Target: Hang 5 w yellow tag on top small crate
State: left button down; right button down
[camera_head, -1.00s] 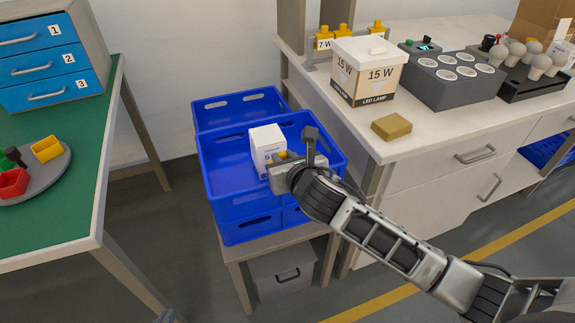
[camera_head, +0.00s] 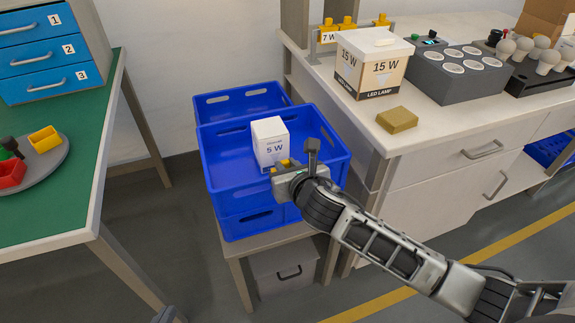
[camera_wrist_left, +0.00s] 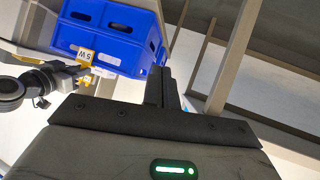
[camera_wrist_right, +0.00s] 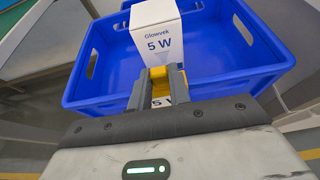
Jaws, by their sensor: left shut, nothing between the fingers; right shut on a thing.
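The yellow tag (camera_head: 284,163) marked 5 W is held in my right gripper (camera_head: 286,171), which is shut on its yellow top. In the right wrist view, the tag's white label (camera_wrist_right: 163,101) shows between the fingers. The tag is at the near wall of the upper blue crate (camera_head: 330,135); I cannot tell whether it touches the rim. The left wrist view also shows the tag (camera_wrist_left: 85,54) against the crate's outside (camera_wrist_left: 112,20). My left gripper (camera_wrist_left: 165,88) is shut and empty, lower than the crate.
A white 5 W box (camera_head: 269,140) stands inside the upper crate. Another blue crate (camera_head: 240,101) is behind it. The bench at right carries a 15 W carton (camera_head: 372,65), a tan block (camera_head: 397,119) and more yellow tags (camera_head: 347,23). A green table (camera_head: 60,205) is at left.

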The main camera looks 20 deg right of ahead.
jog(key=c, duration=1.2)
grip_release()
jog(key=shift+c, duration=0.2)
jog(key=p+v, duration=0.2)
jog(key=v, duration=1.4)
